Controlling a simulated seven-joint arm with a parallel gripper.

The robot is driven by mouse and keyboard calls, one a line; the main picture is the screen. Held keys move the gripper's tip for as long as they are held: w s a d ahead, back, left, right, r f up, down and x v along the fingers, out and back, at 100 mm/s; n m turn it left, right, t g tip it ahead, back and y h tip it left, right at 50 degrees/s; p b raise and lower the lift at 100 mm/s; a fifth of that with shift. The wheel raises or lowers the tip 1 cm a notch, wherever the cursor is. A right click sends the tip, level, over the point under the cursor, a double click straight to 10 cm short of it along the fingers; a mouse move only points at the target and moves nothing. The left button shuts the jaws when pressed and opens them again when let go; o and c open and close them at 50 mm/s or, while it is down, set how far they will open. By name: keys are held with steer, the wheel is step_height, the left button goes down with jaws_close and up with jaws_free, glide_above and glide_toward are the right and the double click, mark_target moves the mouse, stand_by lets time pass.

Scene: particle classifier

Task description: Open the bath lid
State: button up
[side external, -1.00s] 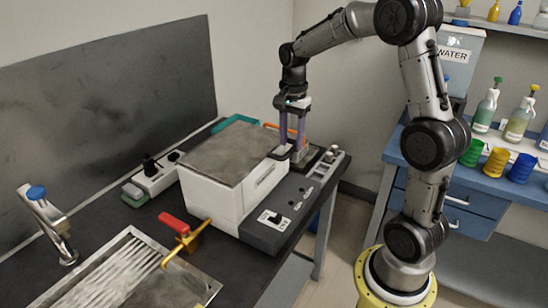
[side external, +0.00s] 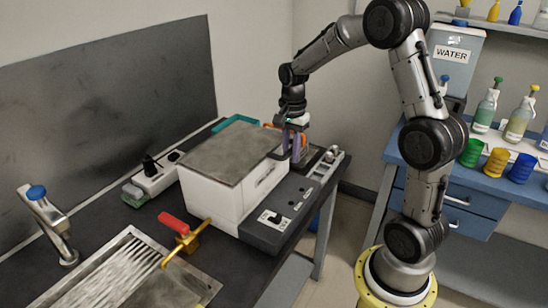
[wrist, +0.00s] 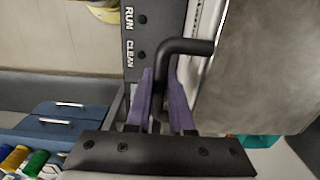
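The white bath (side external: 212,203) stands on the dark bench with its grey, flat lid (side external: 230,155) lying shut on top. The lid also fills the right of the wrist view (wrist: 265,65). A black bent handle (wrist: 188,46) sticks out from the lid's edge. My gripper (side external: 294,160) points down at the lid's right edge in the side view. In the wrist view its purple fingers (wrist: 162,82) stand on either side of the handle bar, apart from each other. In the side view the fingers largely hide the handle.
A dark control panel (side external: 290,205) with switches and RUN/CLEAN labels (wrist: 130,38) runs beside the bath. Space above the lid is clear.

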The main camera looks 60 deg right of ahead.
jaws_close()
steer(key=shift+r+t, duration=0.3)
steer(key=shift+r, duration=1.45)
steer(key=r, duration=0.1)
steer(key=w+r, duration=0.1)
steer(key=r, duration=0.1)
steer(key=shift+r+t, duration=0.2)
steer(key=shift+t, duration=0.1)
